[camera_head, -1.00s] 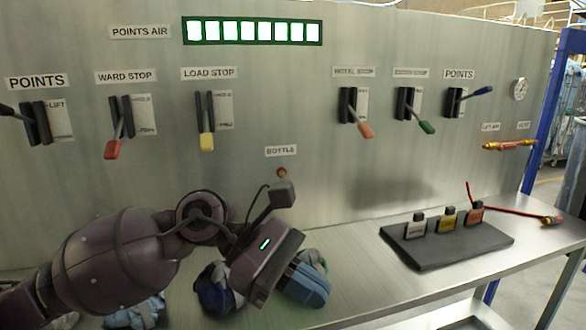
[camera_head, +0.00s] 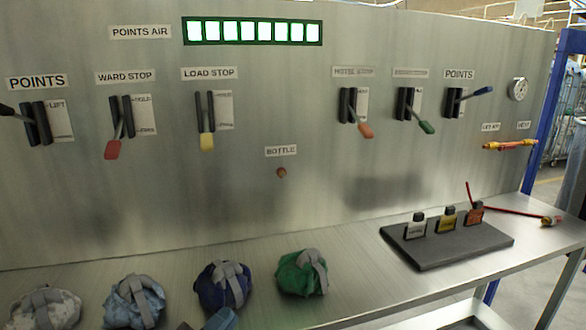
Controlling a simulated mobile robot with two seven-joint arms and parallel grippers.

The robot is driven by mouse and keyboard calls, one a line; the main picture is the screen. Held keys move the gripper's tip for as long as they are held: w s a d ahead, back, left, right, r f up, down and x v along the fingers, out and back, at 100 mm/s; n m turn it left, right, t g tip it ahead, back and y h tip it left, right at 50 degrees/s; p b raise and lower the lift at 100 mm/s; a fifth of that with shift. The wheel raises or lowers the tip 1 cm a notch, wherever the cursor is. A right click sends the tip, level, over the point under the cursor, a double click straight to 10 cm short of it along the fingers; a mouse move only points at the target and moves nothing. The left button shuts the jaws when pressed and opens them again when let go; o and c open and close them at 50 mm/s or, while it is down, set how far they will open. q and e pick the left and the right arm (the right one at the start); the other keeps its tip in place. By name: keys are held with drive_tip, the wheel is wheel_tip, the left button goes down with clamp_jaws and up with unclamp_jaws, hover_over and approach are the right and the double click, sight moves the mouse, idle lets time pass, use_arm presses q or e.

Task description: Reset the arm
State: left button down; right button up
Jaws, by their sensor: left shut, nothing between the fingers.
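Only the blue tip of my left gripper (camera_head: 222,319) shows, at the bottom edge of the head view, in front of the dark blue bag. It is shut and holds nothing. The rest of the left arm is out of the picture. My right gripper is not in view. Four-colour bags lie in a row on the metal bench: a grey patterned bag (camera_head: 45,308), a light blue bag (camera_head: 134,300), a dark blue bag (camera_head: 223,285) and a green bag (camera_head: 301,272).
A metal panel (camera_head: 330,140) with several levers stands behind the bench (camera_head: 345,290). A dark block (camera_head: 450,248) with three labelled tags sits at the right, near a red-handled tool (camera_head: 551,221). The bench between the green bag and the block is clear.

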use_arm(q)
drive_tip(key=s+a+f+n+g+y, duration=0.1)
drive_tip(key=s+a+f+n+y, duration=0.2)
drive_tip(key=a+f+n+y, duration=0.4)
drive_tip(key=s+a+f+n+g+y, duration=0.1)
drive_tip(key=s+a+f+n+y, duration=0.2)
drive_tip(key=f+n, duration=0.45)
drive_tip(key=s+a+f+n+g+y, duration=0.1)
drive_tip(key=s+a+f+n+g, duration=0.1)
drive_tip(key=s+f, duration=0.4)
drive_tip(key=s+a+f+n+g+y, duration=0.2)
drive_tip(key=s+a+f+n, duration=0.1)
drive_tip(key=s+f, duration=0.3)
drive_tip(key=shift+s+a+f+g, duration=0.15)
drive_tip(key=shift+a+g, duration=0.2)
drive_tip(key=shift+g, duration=0.05)
